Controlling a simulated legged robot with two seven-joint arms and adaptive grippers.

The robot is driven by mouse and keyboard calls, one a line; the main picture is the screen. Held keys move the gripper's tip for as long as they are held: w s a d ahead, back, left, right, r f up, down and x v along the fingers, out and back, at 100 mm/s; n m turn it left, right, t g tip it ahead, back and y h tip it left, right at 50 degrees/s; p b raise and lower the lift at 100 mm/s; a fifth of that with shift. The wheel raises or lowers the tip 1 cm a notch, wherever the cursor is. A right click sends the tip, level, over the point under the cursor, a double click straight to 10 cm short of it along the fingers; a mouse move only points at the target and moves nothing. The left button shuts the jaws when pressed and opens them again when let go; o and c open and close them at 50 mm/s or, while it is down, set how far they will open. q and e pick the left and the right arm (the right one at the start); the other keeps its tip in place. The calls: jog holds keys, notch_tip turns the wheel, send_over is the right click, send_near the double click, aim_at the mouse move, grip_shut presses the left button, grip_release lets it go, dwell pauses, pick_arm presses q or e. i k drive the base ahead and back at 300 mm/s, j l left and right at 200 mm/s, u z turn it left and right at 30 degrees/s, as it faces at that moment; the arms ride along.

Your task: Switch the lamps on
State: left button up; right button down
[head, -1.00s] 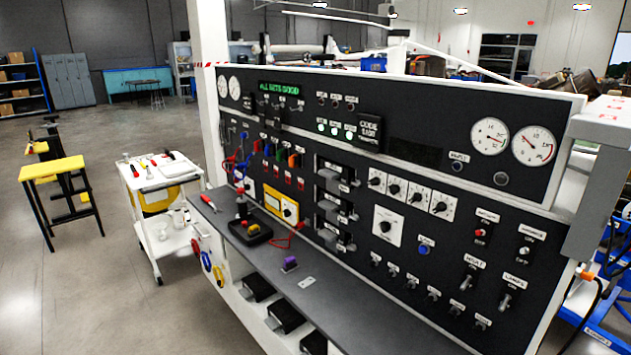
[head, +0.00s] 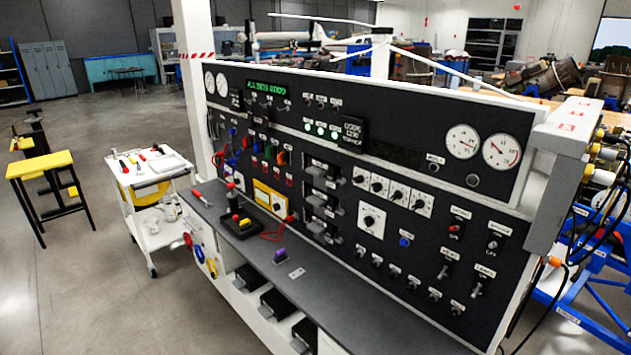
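The control panel (head: 400,270) is a long black board with white edges, angled across the view. At its lower right is a toggle switch (head: 477,290) under a small label that seems to read LAMPS, though the print is blurred. A similar toggle (head: 444,271) sits to its left. Above are a red-tipped switch (head: 455,229) and a pale-tipped switch (head: 492,246). Several green lamps (head: 320,130) glow at the upper middle. I cannot tell the toggle positions for certain. Neither of my grippers is in view.
A white cart (head: 158,215) and a yellow-topped stool (head: 45,165) stand left on open floor. Blue frames and cables (head: 590,270) crowd the right.

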aim_at(479, 285)
jog(key=k+u, duration=0.3)
jog(key=k+j+u, duration=0.15)
jog(key=k+u, duration=0.15)
jog(key=l+u, duration=0.4)
jog(key=l, duration=0.4)
jog(key=l+u, duration=0.35)
jog(key=l, duration=0.45)
jog(key=k+l, duration=0.1)
jog(key=l, duration=0.6)
jog(key=k+l, duration=0.1)
jog(key=l, duration=1.35)
jog(key=k+l, duration=0.15)
jog(key=l, duration=0.55)
jog(key=k+l, duration=0.1)
jog(key=l, duration=0.65)
jog(key=k+l, duration=0.1)
jog(key=l, duration=0.6)
